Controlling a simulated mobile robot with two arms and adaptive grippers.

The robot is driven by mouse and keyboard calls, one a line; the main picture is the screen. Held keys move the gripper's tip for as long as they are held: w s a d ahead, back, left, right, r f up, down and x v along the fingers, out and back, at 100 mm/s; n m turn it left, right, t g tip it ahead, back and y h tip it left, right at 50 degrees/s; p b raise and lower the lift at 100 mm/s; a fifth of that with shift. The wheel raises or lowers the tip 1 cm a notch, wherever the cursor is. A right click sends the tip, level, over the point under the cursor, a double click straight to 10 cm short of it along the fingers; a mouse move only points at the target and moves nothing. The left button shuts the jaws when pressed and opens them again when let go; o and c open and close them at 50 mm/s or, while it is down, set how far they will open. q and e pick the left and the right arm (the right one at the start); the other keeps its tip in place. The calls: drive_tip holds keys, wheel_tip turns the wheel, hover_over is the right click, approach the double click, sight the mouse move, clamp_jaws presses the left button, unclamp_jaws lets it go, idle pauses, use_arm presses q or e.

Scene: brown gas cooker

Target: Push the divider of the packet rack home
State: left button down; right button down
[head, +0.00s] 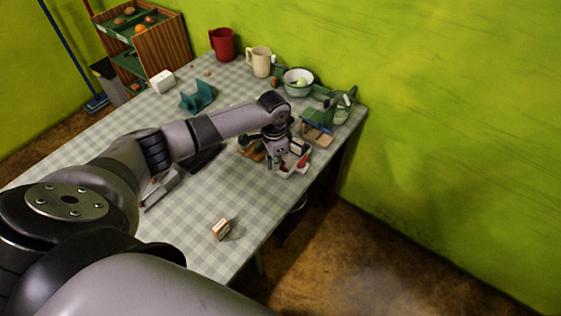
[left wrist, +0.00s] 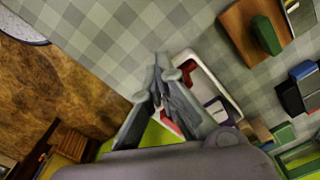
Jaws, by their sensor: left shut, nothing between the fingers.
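A white rack or tray (head: 291,172) lies near the table's right edge, with red and dark pieces inside. In the left wrist view the white rack (left wrist: 205,62) shows its rim, a red piece and pale and dark packet-like pieces; I cannot tell which piece is the divider. My left gripper (head: 276,160) points down at the rack's left side, partly hiding it. In the left wrist view my left gripper (left wrist: 160,72) is shut and empty, its fingertips beside or above the rack's edge; contact cannot be told. My right gripper is not in view.
A wooden board with a green block (left wrist: 264,35) lies close to the rack. A wooden stand (head: 318,130), white bowl (head: 298,82), cream mug (head: 259,62) and red mug (head: 222,43) stand farther back. A small box (head: 221,229) lies in front. The front tablecloth is mostly clear.

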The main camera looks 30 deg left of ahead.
use_arm(q)
drive_tip(key=shift+w+d+b, duration=0.2)
drive_tip(key=shift+w+b, duration=0.85)
drive_tip(key=shift+w, duration=0.75)
drive_tip(key=shift+w+d+b, duration=0.1)
drive_tip(key=shift+w+b, duration=0.85)
drive_tip(key=shift+w, duration=0.3)
drive_tip(key=shift+s+r+p, duration=0.1)
drive_tip(key=shift+p, duration=0.25)
drive_tip(key=shift+s+p, duration=0.55)
drive_tip(key=shift+p, duration=0.25)
wheel_tip(320, 180, up, 8)
drive_tip(key=p, duration=0.8)
